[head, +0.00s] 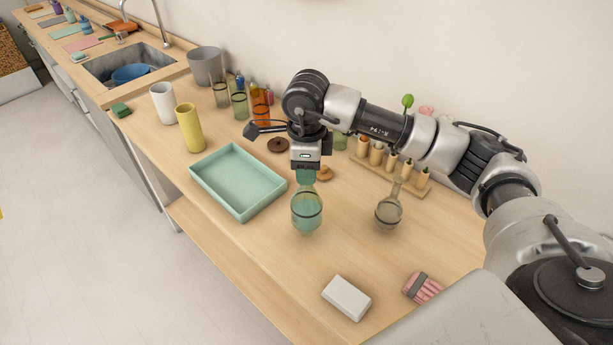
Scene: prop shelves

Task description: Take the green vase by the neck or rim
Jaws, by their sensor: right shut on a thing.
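The green vase (307,212) is a see-through green glass vase with a round body, a dark band around it and a narrower neck. It is upright, to the right of the mint tray. My right gripper (305,169) points straight down from above and is shut on the top of the vase, at the neck or rim. The jaws hide part of the rim. I cannot tell whether the base touches the counter. My left gripper is not in view.
The mint tray (232,184) lies close on the left. A clear round flask (389,212) stands to the right. A white block (346,298) and a pink striped bundle (422,288) lie in front. Several glasses and a wooden rack (388,174) stand behind.

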